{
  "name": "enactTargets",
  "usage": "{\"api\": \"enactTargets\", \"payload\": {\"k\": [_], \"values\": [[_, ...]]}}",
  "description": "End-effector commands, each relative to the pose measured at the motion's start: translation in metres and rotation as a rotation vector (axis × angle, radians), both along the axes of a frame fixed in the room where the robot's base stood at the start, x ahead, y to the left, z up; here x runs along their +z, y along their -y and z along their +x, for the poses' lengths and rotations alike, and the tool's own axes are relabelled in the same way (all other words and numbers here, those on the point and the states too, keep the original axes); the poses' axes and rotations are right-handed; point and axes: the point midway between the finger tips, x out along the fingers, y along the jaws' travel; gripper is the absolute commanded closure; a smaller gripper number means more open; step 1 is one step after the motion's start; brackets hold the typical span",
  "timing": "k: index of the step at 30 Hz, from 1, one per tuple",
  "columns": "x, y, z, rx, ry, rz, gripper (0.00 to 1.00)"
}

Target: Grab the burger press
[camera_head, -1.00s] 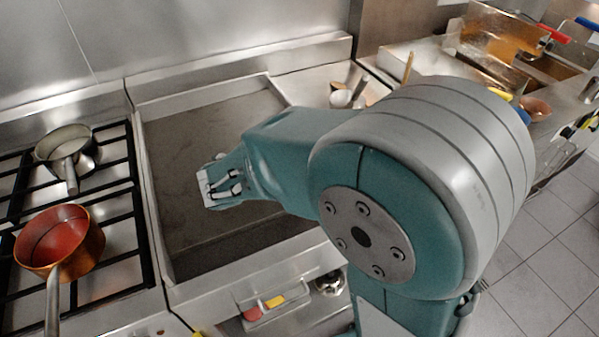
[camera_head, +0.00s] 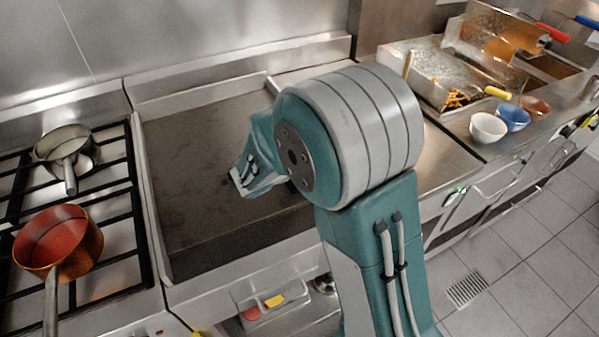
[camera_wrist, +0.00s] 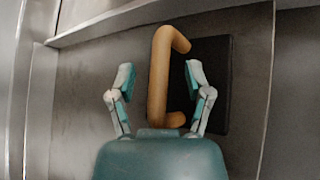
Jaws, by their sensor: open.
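The burger press shows in the wrist view as a dark flat plate (camera_wrist: 218,85) with a tan C-shaped handle (camera_wrist: 158,80). My gripper (camera_wrist: 160,74) is open there, with one finger on each side of the handle's long bar. I see a gap between each finger and the bar. The lower end of the handle meets the edge of my gripper's body in the picture; I cannot tell whether they touch. In the head view the press is not visible, and my arm covers part of the griddle (camera_head: 190,200).
A stove at left holds an orange-red pan (camera_head: 60,240) and a steel pot (camera_head: 66,150). A fryer basket (camera_head: 445,75), a white bowl (camera_head: 487,127) and a blue bowl (camera_head: 513,117) stand at right. The griddle's raised rim (camera_head: 150,215) borders its flat surface.

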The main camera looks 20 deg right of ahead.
Motion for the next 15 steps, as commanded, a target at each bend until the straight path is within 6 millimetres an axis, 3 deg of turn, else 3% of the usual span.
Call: {"api": "enactTargets", "payload": {"k": [8,12,15], "values": [[-0.0016,0.0016,0.0024,0.001,0.002,0.0,0.35],[-0.0018,0.0016,0.0026,0.001,0.001,0.0,0.98],[-0.0019,0.0016,0.0025,0.001,0.001,0.0,1.0]]}}
